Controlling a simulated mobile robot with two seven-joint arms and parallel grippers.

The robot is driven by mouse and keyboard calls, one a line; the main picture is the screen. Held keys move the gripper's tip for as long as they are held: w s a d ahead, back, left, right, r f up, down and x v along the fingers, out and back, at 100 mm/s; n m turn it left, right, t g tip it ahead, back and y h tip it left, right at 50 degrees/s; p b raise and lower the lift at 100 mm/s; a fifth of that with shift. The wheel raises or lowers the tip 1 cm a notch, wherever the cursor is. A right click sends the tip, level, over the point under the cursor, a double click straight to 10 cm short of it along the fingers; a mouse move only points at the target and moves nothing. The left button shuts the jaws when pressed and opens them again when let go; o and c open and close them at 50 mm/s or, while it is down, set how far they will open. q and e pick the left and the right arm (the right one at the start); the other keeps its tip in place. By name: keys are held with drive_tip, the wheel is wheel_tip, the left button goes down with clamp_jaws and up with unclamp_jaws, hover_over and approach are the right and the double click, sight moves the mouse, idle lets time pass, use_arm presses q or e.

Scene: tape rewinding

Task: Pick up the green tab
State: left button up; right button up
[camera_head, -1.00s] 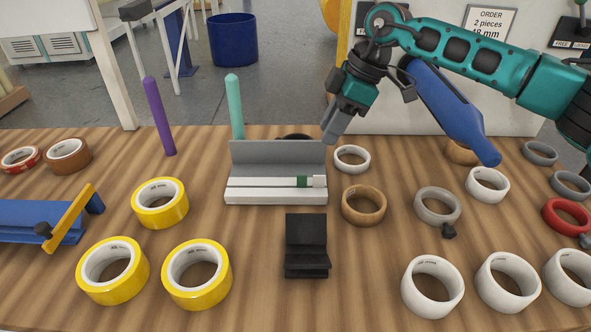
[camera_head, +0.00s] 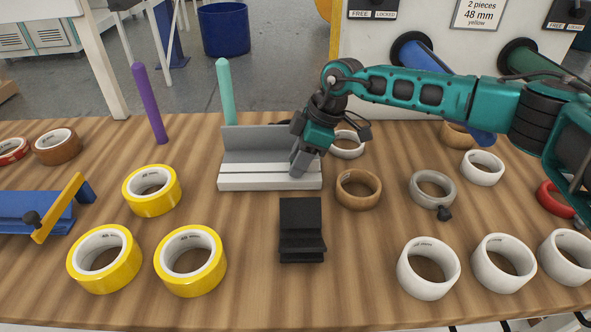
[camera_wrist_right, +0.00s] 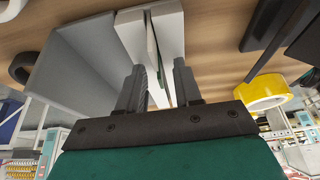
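The grey and white tape holder (camera_head: 250,183) stands mid-table in the head view, with a grey back wall and a slotted white front. My right gripper (camera_head: 299,168) is over its right end and hides the green tab there. In the right wrist view the green tab (camera_wrist_right: 152,38) shows as a thin edge-on strip by the white slotted part. My right gripper (camera_wrist_right: 160,72) is open, with a dark finger on each side of the strip's line. Whether either finger touches the tab, I cannot tell. My left gripper is in neither view.
A black stand (camera_head: 301,220) is in front of the holder. A brown roll (camera_head: 358,190) is close on its right, and a white roll (camera_head: 348,146) is behind that. Yellow rolls (camera_head: 152,192) lie to the left. Purple (camera_head: 149,103) and teal (camera_head: 224,92) posts stand at the back.

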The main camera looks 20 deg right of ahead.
drive_tip(key=shift+c, duration=0.5)
clamp_jaws()
